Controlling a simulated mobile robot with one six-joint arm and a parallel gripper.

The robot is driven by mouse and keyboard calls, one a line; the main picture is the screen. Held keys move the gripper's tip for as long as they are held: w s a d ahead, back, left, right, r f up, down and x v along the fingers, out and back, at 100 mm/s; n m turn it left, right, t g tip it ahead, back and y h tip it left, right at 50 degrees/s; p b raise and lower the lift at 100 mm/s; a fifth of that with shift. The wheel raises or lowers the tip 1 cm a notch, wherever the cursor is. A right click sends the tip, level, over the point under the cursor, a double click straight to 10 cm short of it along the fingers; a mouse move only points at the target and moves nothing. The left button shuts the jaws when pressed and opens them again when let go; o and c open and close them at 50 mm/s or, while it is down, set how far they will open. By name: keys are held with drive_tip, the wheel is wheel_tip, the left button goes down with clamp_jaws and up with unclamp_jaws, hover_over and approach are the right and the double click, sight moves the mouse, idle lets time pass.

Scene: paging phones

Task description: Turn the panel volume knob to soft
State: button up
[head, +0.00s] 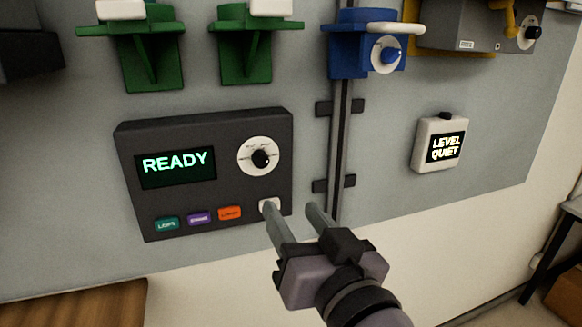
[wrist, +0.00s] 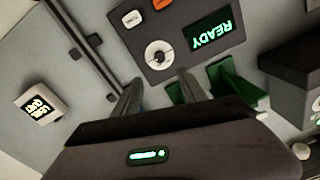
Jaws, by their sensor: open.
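The dark panel (head: 205,185) is on the grey wall board and its screen reads READY. Its volume knob (head: 261,158) is a small black knob on a white round dial, at the panel's upper right. The dial's markings are too small to read. My gripper (head: 290,208) is open and empty, below and right of the knob, with its left finger in front of the panel's lower right corner. In the wrist view the knob (wrist: 157,57) shows just beyond the gap between the fingertips (wrist: 159,77). No contact with the knob is visible.
A white box (head: 440,144) at right reads LEVEL QUIET. Teal, purple, orange and white buttons line the panel's lower edge. A vertical rail (head: 341,150) runs right of the panel. Green brackets (head: 150,50) and a blue mount with a dial (head: 350,45) are above.

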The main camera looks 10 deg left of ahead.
drive_tip(key=p, duration=0.9)
approach(262, 164)
drive_tip(key=x, duration=0.8)
drive_tip(key=shift+w+a+p, duration=0.2)
drive_tip(key=shift+w+p, duration=0.05)
drive_tip(key=shift+p, duration=0.15)
clamp_jaws()
